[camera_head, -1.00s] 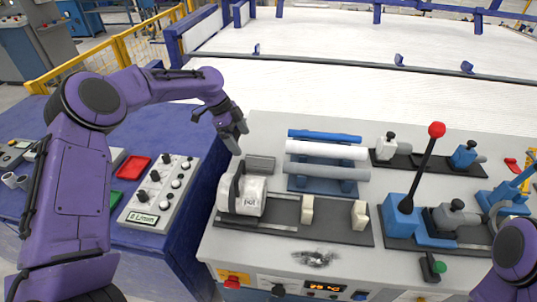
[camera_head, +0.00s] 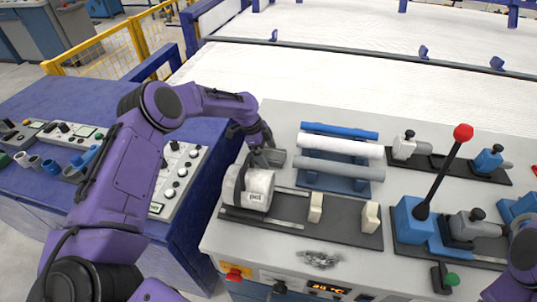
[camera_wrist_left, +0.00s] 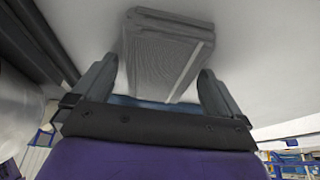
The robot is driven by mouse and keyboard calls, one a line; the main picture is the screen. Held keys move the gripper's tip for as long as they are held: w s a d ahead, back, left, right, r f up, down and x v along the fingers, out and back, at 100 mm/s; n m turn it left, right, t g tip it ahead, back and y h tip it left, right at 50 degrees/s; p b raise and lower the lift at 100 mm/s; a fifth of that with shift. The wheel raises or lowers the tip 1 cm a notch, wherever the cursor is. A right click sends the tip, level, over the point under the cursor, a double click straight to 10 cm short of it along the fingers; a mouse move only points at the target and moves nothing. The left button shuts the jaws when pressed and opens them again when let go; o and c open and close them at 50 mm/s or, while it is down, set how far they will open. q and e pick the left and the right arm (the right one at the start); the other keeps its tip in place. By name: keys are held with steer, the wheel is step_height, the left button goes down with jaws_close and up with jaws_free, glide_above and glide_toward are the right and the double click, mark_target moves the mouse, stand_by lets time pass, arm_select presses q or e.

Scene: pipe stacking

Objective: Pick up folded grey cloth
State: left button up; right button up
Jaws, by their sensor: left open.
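The folded grey cloth (camera_head: 276,157) lies on the light worktop behind the white roll and left of the pipe rack. In the left wrist view the cloth (camera_wrist_left: 168,55) appears as a grey block between and beyond the two fingers. My left gripper (camera_head: 262,155) is open and right at the cloth, with its fingers (camera_wrist_left: 157,85) on either side of its near part. I cannot tell whether the fingers touch it. The gripper hides part of the cloth in the head view. A part of my right arm shows at the lower right edge; its gripper is out of view.
A white roll (camera_head: 257,188) in a dark fixture stands just in front of the cloth. Blue, white and grey pipes (camera_head: 340,147) lie on a blue rack to its right. A lever with a red knob (camera_head: 463,132) stands farther right. A control box (camera_head: 183,170) is at left.

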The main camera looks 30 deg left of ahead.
arm_select(q)
steer(key=c, duration=1)
steer(key=shift+r, duration=0.1)
